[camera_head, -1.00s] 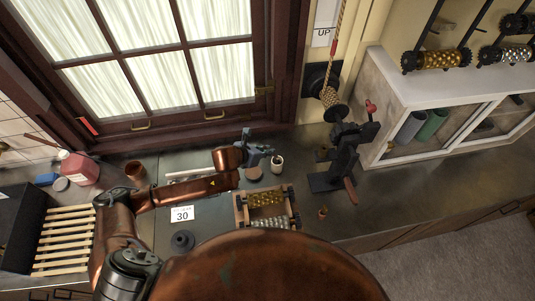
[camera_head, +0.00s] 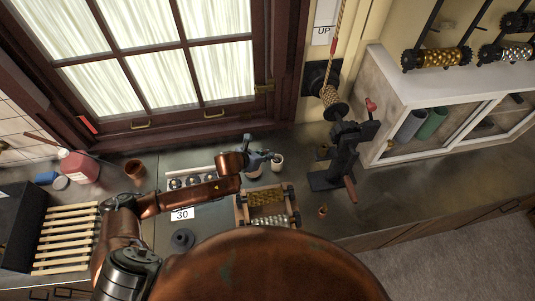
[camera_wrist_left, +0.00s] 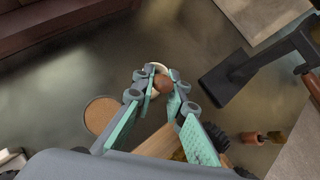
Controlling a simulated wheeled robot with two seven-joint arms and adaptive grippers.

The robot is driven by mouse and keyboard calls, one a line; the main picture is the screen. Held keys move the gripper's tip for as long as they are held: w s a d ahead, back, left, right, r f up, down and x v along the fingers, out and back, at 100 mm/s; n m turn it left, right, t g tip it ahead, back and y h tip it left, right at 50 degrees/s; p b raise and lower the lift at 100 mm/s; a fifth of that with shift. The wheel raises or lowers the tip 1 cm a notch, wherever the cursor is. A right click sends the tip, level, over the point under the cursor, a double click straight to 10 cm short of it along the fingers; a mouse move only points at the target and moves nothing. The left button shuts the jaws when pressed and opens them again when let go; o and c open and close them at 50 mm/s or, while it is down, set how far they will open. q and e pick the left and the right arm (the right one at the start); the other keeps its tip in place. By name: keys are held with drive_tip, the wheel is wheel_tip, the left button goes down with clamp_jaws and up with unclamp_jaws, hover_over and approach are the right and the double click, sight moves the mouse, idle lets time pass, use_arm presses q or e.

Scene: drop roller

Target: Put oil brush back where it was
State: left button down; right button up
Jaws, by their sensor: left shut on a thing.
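The cup's pale rim (camera_wrist_left: 152,69) shows just behind the knob. The rest of the brush is hidden, so I cannot tell whether it is inside the cup. My right gripper is not in view.
A wooden rack with patterned rollers (camera_head: 240,212) stands just in front of the gripper. A round brown-topped jar (camera_wrist_left: 102,115) is close beside the fingers. A dark clamp stand (camera_head: 343,160) is to the right. The bench between cup and stand is mostly clear.

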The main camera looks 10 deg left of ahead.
use_arm(q)
drive_tip(key=c, duration=1.9)
unclamp_jaws()
drive_tip(key=shift+c, duration=0.2)
drive_tip(key=shift+r, duration=0.4)
drive_tip(key=b+v, duration=0.1)
drive_tip(key=v, duration=1.1)
drive_tip(key=shift+r, duration=0.25)
